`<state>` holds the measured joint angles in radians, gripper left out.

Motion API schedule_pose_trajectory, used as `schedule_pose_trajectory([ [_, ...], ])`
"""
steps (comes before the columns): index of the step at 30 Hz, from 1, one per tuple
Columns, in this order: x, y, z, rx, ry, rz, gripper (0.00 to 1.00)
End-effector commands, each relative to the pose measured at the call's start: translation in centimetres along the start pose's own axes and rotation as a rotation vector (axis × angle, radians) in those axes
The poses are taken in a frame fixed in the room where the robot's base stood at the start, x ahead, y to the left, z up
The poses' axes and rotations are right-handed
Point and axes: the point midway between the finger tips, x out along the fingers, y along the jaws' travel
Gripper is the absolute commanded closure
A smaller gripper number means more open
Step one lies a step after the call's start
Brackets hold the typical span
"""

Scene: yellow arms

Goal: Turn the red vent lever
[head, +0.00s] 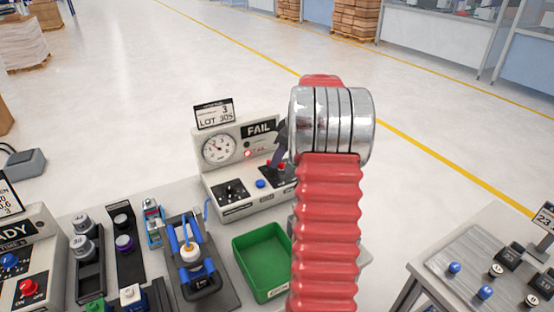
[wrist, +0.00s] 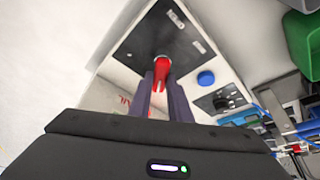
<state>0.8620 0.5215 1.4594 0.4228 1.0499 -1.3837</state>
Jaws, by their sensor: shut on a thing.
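The red vent lever (wrist: 162,68) stands on a black plate of the test box, in the middle of the wrist view. My gripper (wrist: 160,84) is shut on it, with one dark finger on each side. In the head view, a small red part of the lever (head: 271,164) shows on the right of the test box (head: 230,206). My dark gripper is beside it there, mostly hidden behind my red arm. The lever's lower end and pivot are partly covered.
The box has a dial gauge (head: 218,149), a FAIL sign (head: 259,130), a blue button (wrist: 206,78) and a black knob (wrist: 222,102). A green bin (head: 241,246) stands in front. A clamp fixture (head: 207,291) and several small parts lie to the left.

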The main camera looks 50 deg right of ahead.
Motion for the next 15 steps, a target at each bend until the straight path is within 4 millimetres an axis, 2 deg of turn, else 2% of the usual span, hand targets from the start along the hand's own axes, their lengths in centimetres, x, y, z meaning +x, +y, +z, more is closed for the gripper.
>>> schedule_pose_trajectory([
  [15, -0.14, 0.51, 0.09, 0.393, 0.001, 0.166, 1.00],
])
